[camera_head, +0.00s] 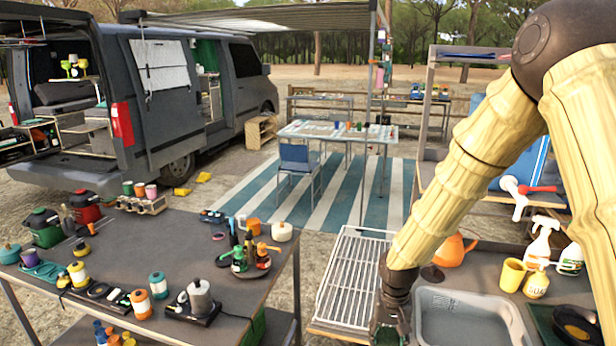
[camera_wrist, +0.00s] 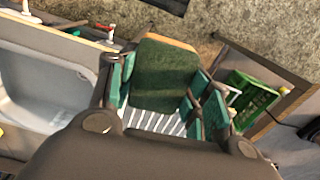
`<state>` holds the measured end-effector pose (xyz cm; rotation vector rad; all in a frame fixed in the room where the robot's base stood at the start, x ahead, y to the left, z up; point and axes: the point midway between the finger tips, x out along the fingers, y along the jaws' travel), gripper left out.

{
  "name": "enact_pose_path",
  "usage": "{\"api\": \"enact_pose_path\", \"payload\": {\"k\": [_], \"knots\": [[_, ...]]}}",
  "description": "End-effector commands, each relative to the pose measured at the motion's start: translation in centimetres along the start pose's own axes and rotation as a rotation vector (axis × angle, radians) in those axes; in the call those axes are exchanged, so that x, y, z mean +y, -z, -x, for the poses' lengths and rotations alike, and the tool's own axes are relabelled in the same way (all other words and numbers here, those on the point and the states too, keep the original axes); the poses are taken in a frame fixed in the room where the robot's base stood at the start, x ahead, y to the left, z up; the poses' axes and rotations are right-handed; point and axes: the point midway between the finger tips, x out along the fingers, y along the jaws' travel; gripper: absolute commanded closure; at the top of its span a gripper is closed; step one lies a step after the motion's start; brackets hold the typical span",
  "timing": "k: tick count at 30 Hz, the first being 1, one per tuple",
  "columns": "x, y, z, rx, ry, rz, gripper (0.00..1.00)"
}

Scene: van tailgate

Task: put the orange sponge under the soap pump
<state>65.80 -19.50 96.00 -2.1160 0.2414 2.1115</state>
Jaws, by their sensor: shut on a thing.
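The sponge (camera_wrist: 165,75) shows in the wrist view with a dark green face and a thin orange edge along its far side. My gripper (camera_wrist: 160,95) is shut on it, with green finger pads on its left and right sides. In the head view my gripper (camera_head: 390,328) is low between the drying rack and the basin, and the sponge cannot be made out there. The soap pump (camera_head: 536,286), a yellow bottle with dark lettering, stands upright on the counter right of the basin. Its base seems to rest directly on the counter.
The white wire rack (camera_head: 345,275) lies left of my gripper and the grey basin (camera_head: 440,300) right of it. A yellow cup (camera_head: 512,275), an orange pot (camera_head: 453,250) and a white spray bottle (camera_head: 541,240) stand near the soap pump. A dark pan (camera_head: 577,325) is at the front right.

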Motion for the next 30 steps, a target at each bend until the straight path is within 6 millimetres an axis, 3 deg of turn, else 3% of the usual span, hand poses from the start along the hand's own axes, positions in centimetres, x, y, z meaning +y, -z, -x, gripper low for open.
{"api": "enact_pose_path", "payload": {"k": [15,20,30], "knots": [[-0.5,-5.1,-10.2,-0.004,0.007,0.192,0.6],[-0.6,-5.7,-11.1,-0.005,0.013,0.215,0.6],[-0.6,-5.7,-11.1,-0.002,0.012,0.215,0.6]]}}
